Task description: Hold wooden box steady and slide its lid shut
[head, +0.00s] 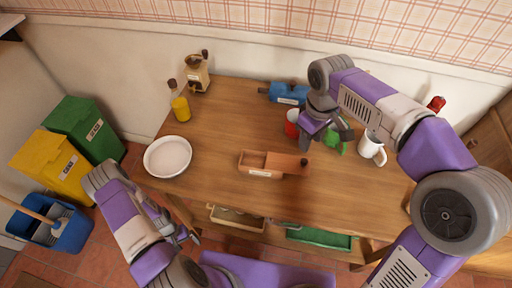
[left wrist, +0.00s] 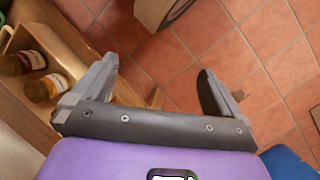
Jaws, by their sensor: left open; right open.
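The small wooden box (head: 260,174) sits on the table's middle with a pale label on its front. Its lid (head: 288,162) is reddish brown and sticks out past the box's right end, with a small dark knob at the lid's right end. The left part of the box is uncovered. My right gripper (head: 338,135) is open above the table, behind and right of the box, apart from it. My left gripper (head: 184,236) is low, off the table's front left edge, away from the box. It shows open and empty over floor tiles in the left wrist view (left wrist: 158,88).
On the wooden table (head: 215,120) stand a white plate (head: 167,157), yellow cup (head: 180,109), coffee grinder (head: 198,74), blue bottle (head: 288,94), red mug (head: 291,123), green object (head: 341,147) and white mug (head: 372,149). Jars (left wrist: 40,88) sit in a lower crate. Table around the box is clear.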

